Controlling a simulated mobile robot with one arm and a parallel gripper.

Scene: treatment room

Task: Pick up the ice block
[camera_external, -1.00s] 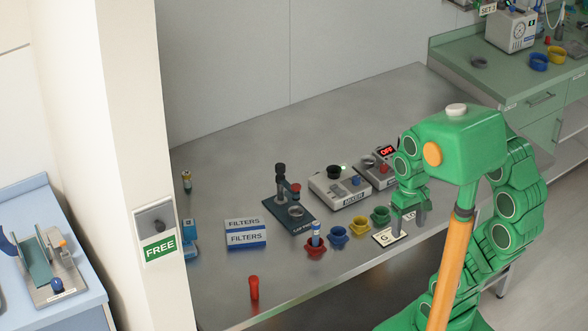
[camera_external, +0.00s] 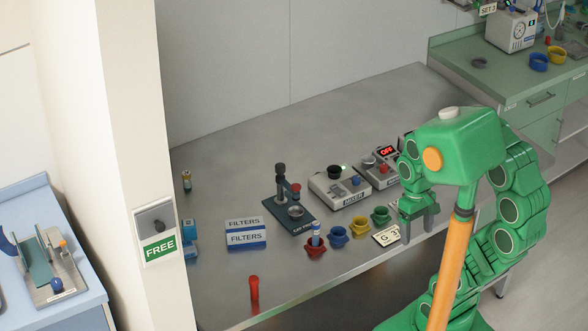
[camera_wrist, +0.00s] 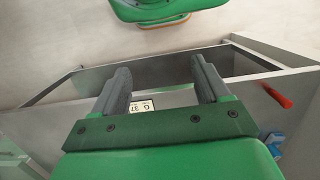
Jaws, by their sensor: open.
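I cannot make out an ice block in either view. My green gripper (camera_external: 419,228) is open, with grey fingers pointing down near the front edge of the steel table (camera_external: 215,285). It is just right of a white card marked G 3 (camera_external: 387,236), partly hidden by a finger. In the wrist view the two fingers of my gripper (camera_wrist: 160,68) are spread with nothing held between them, and the card (camera_wrist: 143,106) reads G 37.
A red object (camera_external: 254,290) stands front left. The table's back is clear.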

